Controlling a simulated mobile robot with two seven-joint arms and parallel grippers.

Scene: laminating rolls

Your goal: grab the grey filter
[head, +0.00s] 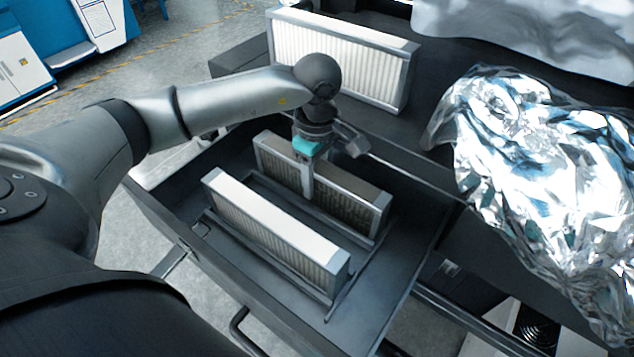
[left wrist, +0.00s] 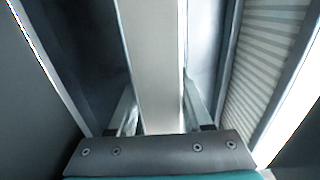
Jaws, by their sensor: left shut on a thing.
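The grey filter (head: 347,197) is a pleated panel in a metal frame, standing upright on edge in the open drawer. My left gripper (head: 308,178) comes down on it from above and is shut on its top edge near the middle. In the left wrist view the filter's pale top edge (left wrist: 155,60) runs between the two fingers of my left gripper (left wrist: 160,118). The gripper and wrist hide a small part of the filter. My right gripper is not in view.
A whiter filter (head: 270,232) stands parallel beside it in the drawer (head: 375,318); it also shows in the left wrist view (left wrist: 268,75). Another white filter (head: 340,62) stands behind the drawer. Crumpled silver foil (head: 545,170) lies at right. The drawer's right end is bare.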

